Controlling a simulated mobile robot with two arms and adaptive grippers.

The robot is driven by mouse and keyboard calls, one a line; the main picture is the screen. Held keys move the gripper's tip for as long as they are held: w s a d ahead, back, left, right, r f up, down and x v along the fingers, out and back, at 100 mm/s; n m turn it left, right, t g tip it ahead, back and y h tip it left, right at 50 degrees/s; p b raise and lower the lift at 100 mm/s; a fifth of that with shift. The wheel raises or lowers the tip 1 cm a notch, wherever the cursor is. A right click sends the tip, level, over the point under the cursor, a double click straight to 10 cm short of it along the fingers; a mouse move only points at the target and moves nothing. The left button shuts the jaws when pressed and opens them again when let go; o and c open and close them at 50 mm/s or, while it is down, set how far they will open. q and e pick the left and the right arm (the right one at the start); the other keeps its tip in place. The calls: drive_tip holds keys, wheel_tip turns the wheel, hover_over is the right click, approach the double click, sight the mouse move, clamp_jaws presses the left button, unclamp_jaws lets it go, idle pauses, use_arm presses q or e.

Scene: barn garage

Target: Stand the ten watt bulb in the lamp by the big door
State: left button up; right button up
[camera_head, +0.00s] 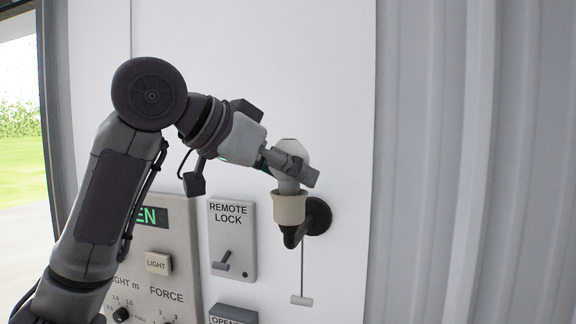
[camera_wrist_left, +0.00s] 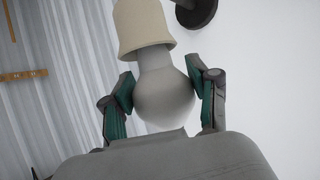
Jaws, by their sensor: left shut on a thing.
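My left gripper (camera_head: 291,168) is shut on a pale grey bulb (camera_head: 287,186), with a finger on each side of its round glass. In the left wrist view the bulb (camera_wrist_left: 165,95) is between the two finger pads (camera_wrist_left: 160,104). The bulb is upright, neck down. The wall lamp has a cream socket cup (camera_head: 288,208) on a dark arm and round black wall mount (camera_head: 318,216). The bulb's neck meets the cup's mouth; its base is hidden inside or behind the rim, so I cannot tell how deep it sits. My right gripper is not in view.
A pull cord with a grey handle (camera_head: 301,300) hangs below the lamp. A remote lock switch (camera_head: 232,240) and a control panel (camera_head: 158,290) are on the white wall to the left. Corrugated metal (camera_head: 480,160) covers the right side. An opening (camera_head: 22,120) shows grass at far left.

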use_arm(q)
drive_tip(key=shift+d, duration=0.1)
drive_tip(key=shift+s+f, duration=0.15)
drive_tip(key=o, duration=0.9)
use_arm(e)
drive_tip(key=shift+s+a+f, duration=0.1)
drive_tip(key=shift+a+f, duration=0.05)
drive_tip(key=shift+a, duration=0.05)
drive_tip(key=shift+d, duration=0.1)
